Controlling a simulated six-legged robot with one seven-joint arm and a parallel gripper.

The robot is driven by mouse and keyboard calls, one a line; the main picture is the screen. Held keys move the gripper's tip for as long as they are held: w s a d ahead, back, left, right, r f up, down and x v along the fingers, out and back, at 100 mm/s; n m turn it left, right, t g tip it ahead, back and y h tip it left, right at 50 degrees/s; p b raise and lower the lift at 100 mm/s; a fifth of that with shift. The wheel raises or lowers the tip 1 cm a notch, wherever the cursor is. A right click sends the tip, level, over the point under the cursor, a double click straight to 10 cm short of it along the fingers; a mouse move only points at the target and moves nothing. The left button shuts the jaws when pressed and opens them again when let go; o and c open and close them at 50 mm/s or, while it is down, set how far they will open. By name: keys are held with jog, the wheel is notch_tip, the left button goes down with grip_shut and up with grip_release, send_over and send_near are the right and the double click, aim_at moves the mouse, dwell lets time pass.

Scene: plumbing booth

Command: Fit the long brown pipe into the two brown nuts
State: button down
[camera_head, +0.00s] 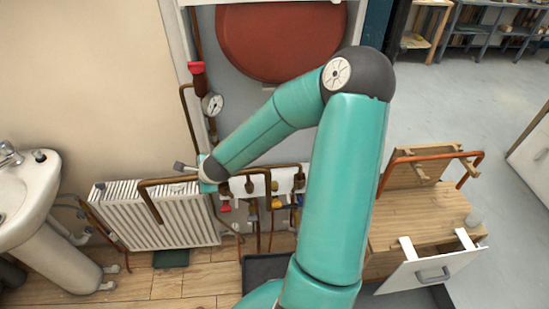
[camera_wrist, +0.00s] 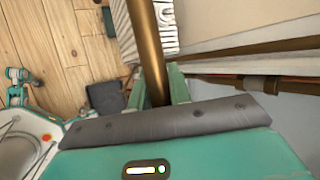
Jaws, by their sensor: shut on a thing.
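The long brown pipe (camera_head: 168,181) is in my gripper (camera_head: 204,176) in the head view. It runs level to the left in front of the radiator, then bends down into a leg at its left end. Its right part is hidden by my arm. In the wrist view the brown pipe (camera_wrist: 147,42) runs between the teal fingers of my gripper (camera_wrist: 156,84), which are shut on it. Brown fittings (camera_head: 250,186) show on the pipework right of my gripper. Which of them are the two nuts I cannot tell; the pipe's far end is not clearly seen.
A white radiator (camera_head: 165,222) stands behind the pipe, with a sink (camera_head: 25,205) farther left. A gauge (camera_head: 212,104) and a red tank (camera_head: 280,38) are above. A wooden bench (camera_head: 410,215) at right carries another copper pipe (camera_head: 435,157).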

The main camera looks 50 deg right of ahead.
jog(key=s+d+r, duration=0.3)
jog(key=s+d, duration=0.4)
jog(key=d, duration=0.2)
jog(key=s+d+r, duration=0.2)
jog(key=s+d, duration=0.5)
jog(key=d, duration=0.2)
jog(key=w+d, duration=0.7)
jog(key=w, duration=0.1)
jog(key=shift+d, duration=0.2)
dwell(1.2)
dwell(0.5)
jog(key=shift+f, duration=0.1)
jog(key=shift+f, duration=2.4)
jog(key=c, duration=1.2)
grip_release()
jog(key=shift+f, duration=0.1)
